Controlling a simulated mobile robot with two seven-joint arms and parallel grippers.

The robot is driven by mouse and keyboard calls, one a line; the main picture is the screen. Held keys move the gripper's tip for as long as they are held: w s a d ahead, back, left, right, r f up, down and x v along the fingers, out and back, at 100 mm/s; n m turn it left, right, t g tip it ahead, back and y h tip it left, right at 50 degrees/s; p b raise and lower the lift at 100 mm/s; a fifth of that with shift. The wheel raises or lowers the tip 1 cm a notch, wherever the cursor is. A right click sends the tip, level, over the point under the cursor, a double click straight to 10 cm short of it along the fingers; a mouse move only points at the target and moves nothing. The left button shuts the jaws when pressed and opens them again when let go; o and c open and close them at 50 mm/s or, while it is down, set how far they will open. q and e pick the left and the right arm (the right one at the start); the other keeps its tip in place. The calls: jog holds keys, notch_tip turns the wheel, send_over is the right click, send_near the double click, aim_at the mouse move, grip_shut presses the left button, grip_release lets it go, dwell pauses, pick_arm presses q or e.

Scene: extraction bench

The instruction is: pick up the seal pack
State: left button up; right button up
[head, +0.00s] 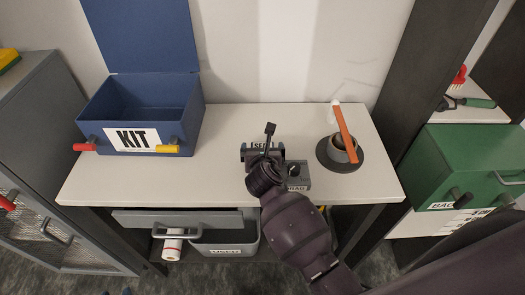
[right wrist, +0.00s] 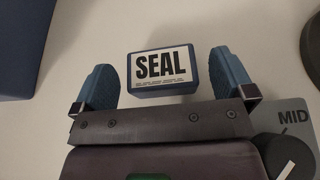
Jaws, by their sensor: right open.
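The seal pack (right wrist: 161,73) is a small blue box with a white "SEAL" label, lying on the white bench top. In the right wrist view it sits between the two blue fingers of my right gripper (right wrist: 160,85), a little ahead of them, with gaps on both sides. My right gripper is open and not touching it. In the head view my right gripper (head: 263,150) is over the middle of the bench and hides most of the pack; only part of its label (head: 262,146) shows. My left gripper is not in view.
An open blue KIT box (head: 185,110) stands at the bench's left. A grey device with a dark knob (head: 297,180) is close right of my gripper. A cup with an orange-handled tool (head: 342,150) stands on a dark round base at right. The bench's front middle-left is clear.

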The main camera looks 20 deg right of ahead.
jog(key=c, duration=1)
